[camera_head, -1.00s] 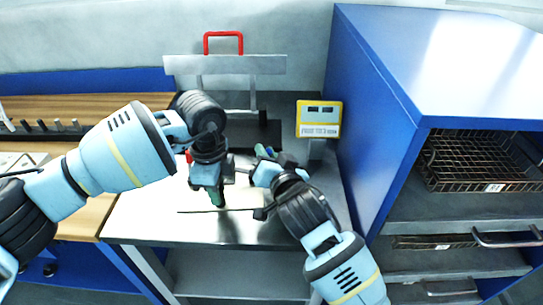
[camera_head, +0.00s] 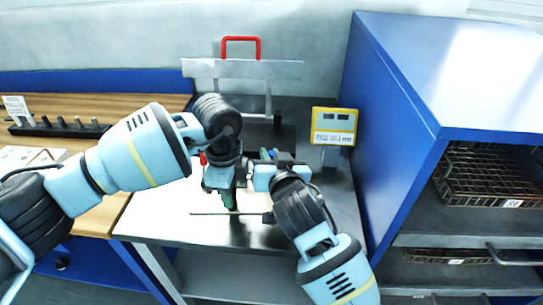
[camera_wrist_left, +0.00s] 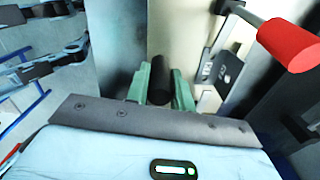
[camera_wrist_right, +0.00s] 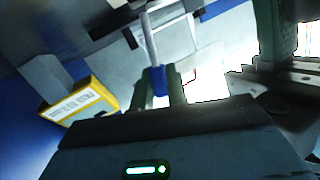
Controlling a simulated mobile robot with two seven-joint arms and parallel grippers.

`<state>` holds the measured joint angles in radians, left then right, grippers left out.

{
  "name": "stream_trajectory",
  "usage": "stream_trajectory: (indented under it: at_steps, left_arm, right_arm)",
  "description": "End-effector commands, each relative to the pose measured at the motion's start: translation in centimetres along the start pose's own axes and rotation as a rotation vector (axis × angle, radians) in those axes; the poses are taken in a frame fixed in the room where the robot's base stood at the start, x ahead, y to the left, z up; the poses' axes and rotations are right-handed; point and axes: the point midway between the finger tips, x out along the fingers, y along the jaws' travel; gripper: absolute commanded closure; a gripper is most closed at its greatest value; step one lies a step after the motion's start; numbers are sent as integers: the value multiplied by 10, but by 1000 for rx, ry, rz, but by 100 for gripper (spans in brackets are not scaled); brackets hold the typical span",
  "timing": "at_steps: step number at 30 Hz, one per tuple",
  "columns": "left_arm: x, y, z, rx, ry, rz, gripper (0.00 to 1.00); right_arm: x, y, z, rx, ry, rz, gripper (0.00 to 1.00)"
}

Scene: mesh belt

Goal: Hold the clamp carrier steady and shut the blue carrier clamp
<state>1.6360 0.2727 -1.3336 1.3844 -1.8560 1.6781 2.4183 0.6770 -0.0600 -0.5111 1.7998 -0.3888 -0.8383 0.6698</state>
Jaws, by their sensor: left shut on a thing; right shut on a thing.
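The clamp carrier is mostly hidden behind my arms in the head view; a thin plate edge (camera_head: 205,214) shows low on the bench. My left gripper (camera_head: 230,203) points down, its green fingers shut on a dark post (camera_wrist_left: 160,88), seen in the left wrist view. A red handle (camera_wrist_left: 288,45) stands to the right there; a bit of red (camera_head: 203,158) shows in the head view. My right gripper (camera_wrist_right: 160,90) is shut on the blue carrier clamp's handle (camera_wrist_right: 158,79), a blue tip on a metal rod. The clamp's jaw is hidden.
A metal frame with a red handle (camera_head: 241,40) stands behind the bench (camera_head: 165,215). A yellow display box (camera_head: 334,125) is at the right of the bench. A tall blue cabinet (camera_head: 385,130) with wire baskets (camera_head: 490,178) bounds the right side.

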Motion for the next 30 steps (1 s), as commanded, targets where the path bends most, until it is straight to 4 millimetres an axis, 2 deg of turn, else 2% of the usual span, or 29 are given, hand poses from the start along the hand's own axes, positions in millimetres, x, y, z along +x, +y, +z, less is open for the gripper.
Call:
stream_trajectory:
  at_steps: [2,3,8,16,20,30]
  left_arm:
    - [0,0,0,0,0,0,100]
    - [0,0,0,0,0,0,100]
    - [0,0,0,0,0,0,100]
    - [0,0,0,0,0,0,100]
    - [0,0,0,0,0,0,100]
    - [0,0,0,0,0,0,100]
  right_arm:
    - [0,0,1,1,-2,1,100]
    - [0,0,1,1,-2,1,83]
    - [0,0,1,1,-1,1,63]
    - [-1,0,0,2,0,0,63]
    - [-9,0,1,2,-1,0,63]
    - [-64,0,1,3,0,-1,63]
